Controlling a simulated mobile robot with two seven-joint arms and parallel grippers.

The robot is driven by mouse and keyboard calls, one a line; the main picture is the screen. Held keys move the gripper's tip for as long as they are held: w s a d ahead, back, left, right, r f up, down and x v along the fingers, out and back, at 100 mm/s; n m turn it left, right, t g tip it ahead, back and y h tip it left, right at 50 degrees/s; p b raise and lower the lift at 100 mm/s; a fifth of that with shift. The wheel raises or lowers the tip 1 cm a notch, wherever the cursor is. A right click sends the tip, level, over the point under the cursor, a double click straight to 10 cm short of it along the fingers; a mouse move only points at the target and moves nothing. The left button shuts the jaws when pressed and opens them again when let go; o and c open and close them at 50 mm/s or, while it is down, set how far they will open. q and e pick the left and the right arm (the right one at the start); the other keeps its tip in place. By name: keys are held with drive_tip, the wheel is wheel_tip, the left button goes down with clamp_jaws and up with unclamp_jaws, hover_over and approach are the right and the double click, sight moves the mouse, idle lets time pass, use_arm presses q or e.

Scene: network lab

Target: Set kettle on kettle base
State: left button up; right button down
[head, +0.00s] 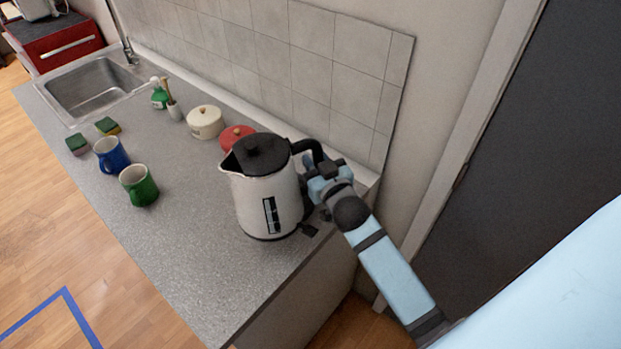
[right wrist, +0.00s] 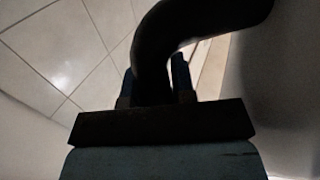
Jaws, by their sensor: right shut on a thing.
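The kettle (head: 262,195) is white with a black lid, black handle and a dark level window. It is upright at the right end of the grey counter, its spout to the left. My right gripper (head: 318,172) is shut on the kettle's black handle. In the right wrist view the handle (right wrist: 154,60) passes between the two fingers (right wrist: 154,85). A dark piece (head: 309,230) shows at the kettle's lower right; I cannot tell if it is part of the kettle base. Whether the kettle touches what is under it is hidden. My left gripper is not in view.
A green mug (head: 139,186) and a blue mug (head: 111,155) stand left of the kettle. A red pot (head: 236,135) and a cream pot (head: 204,122) stand behind it. The sink (head: 93,91) is at far left. The front counter (head: 195,270) is clear.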

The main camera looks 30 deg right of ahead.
drive_tip(key=w+d+m+h, duration=0.1)
drive_tip(key=w+d+h, duration=0.1)
drive_tip(key=w+d, duration=0.45)
drive_tip(key=f+b, duration=0.4)
drive_tip(key=f, duration=0.1)
drive_tip(key=shift+d+f, duration=0.15)
drive_tip(key=shift+d, duration=0.05)
idle(1.0)
idle(0.6)
